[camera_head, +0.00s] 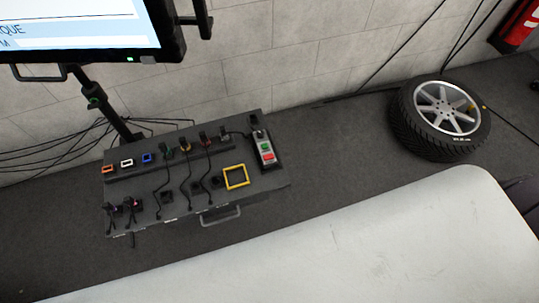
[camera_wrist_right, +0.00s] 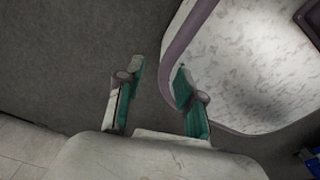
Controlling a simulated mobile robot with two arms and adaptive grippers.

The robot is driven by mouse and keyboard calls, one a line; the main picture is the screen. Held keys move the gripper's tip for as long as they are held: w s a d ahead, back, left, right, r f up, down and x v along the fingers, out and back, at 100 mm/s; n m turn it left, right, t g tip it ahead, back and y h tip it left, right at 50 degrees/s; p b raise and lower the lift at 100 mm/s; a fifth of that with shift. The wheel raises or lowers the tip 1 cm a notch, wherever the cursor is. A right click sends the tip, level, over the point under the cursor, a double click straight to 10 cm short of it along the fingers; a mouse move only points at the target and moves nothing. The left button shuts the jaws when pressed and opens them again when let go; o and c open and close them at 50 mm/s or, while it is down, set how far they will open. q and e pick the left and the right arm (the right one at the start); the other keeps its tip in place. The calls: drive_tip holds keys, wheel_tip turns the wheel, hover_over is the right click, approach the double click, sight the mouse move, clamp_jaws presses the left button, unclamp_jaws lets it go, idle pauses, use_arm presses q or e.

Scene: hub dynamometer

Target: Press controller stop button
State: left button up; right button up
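The controller (camera_head: 264,148) is a small grey box with a green button (camera_head: 265,147) and a red button (camera_head: 267,157) below it. It sits at the right end of the dark console (camera_head: 262,184) in the head view. The red button looks like the stop button; its lettering is too small to read. My right gripper (camera_wrist_right: 160,70) shows in the right wrist view with its two green-padded fingers apart and nothing between them. No controller shows in that view. My left gripper is in neither view.
The console holds several cables and plugs, coloured sockets and a yellow square frame (camera_head: 236,177). A monitor (camera_head: 85,30) stands at upper left. A wheel (camera_head: 440,118) lies on the floor at right. A pale curved surface (camera_head: 330,250) fills the foreground. A white speckled panel (camera_wrist_right: 240,70) lies near the right gripper.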

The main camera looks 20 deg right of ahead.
clamp_jaws()
idle(1.1)
